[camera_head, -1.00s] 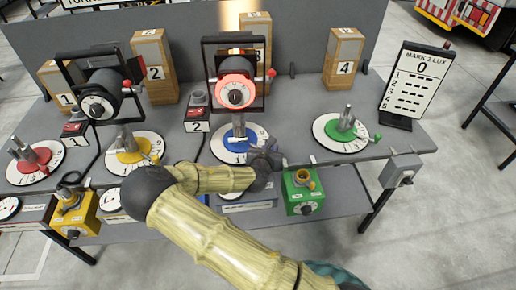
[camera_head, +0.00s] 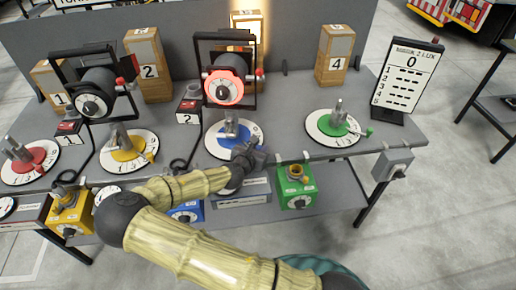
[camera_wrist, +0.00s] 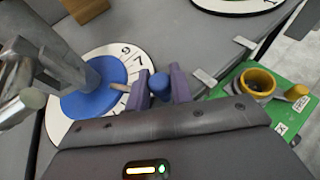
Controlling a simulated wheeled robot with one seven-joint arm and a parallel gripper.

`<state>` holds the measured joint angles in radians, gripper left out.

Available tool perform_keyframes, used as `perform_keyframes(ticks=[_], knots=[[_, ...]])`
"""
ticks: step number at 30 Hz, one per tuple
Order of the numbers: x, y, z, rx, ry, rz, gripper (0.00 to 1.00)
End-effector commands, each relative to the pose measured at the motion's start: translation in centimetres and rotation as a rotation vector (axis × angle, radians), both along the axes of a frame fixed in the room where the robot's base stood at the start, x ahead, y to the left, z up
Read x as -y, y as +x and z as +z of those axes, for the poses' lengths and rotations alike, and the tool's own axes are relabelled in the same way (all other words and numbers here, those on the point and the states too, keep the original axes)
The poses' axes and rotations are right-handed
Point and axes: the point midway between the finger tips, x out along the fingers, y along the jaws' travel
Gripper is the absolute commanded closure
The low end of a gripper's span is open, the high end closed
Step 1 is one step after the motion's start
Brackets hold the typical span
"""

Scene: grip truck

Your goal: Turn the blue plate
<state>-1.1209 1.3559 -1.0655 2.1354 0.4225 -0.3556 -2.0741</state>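The blue plate (camera_head: 243,131) lies flat in a white numbered dial at the table's front middle, with a grey metal post standing on it. In the wrist view the blue plate (camera_wrist: 97,99) is at the left, partly covered by the post. A short lever runs from it to a blue knob (camera_wrist: 160,84). My gripper (camera_wrist: 161,88) has its two purple fingers on either side of this knob, with the knob between them; the fingers look open. In the head view my gripper (camera_head: 250,155) is at the plate's front right edge and hides the knob.
A yellow plate (camera_head: 125,148) and a red plate (camera_head: 32,160) lie to the left, and a green plate (camera_head: 333,125) to the right. A spotlight (camera_head: 223,87) in a black frame stands behind the blue plate. A green box (camera_head: 297,187) sits below the front edge.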

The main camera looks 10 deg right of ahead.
Motion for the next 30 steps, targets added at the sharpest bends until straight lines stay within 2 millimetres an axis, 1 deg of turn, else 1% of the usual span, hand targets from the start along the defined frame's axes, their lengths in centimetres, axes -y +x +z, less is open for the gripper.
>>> perform_keyframes(ticks=[1, 3, 12, 16, 20, 30], knots=[[0.0, 0.1, 0.1, 0.004, 0.000, 0.000, 0.70], [0.0, 0.1, 0.1, 0.003, 0.001, 0.000, 0.56], [-0.1, 0.0, 0.1, 0.001, 0.000, 0.002, 0.56], [-0.5, -0.4, 0.3, 0.001, 0.000, 0.003, 0.56], [-1.3, -1.5, 0.8, 0.000, -0.002, 0.005, 0.56], [-4.2, -5.6, 2.9, 0.001, -0.001, 0.005, 0.56]])
